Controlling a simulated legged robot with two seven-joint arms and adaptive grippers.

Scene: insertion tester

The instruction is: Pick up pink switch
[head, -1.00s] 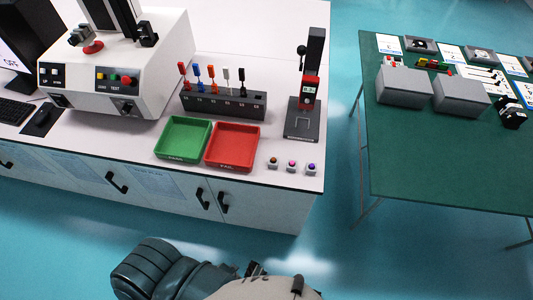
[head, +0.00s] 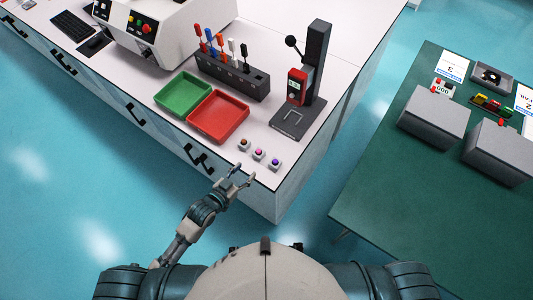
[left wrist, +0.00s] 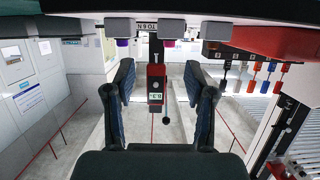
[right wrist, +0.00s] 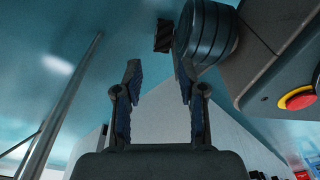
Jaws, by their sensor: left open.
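The pink switch (head: 259,154) is the middle one of three small grey switches near the front corner of the white bench. An orange-brown switch (head: 243,144) is to its left and a purple switch (head: 274,164) to its right. My left gripper (head: 243,174) is open and empty, just off the bench edge in front of the switches. In the left wrist view the pink switch (left wrist: 173,29) hangs at the top of the upside-down picture, beyond the open fingers (left wrist: 160,76). My right gripper (right wrist: 160,78) is open and empty, away from the switches.
A red tray (head: 218,118) and a green tray (head: 184,95) lie left of the switches. A green table (head: 400,190) stands at right, across open floor.

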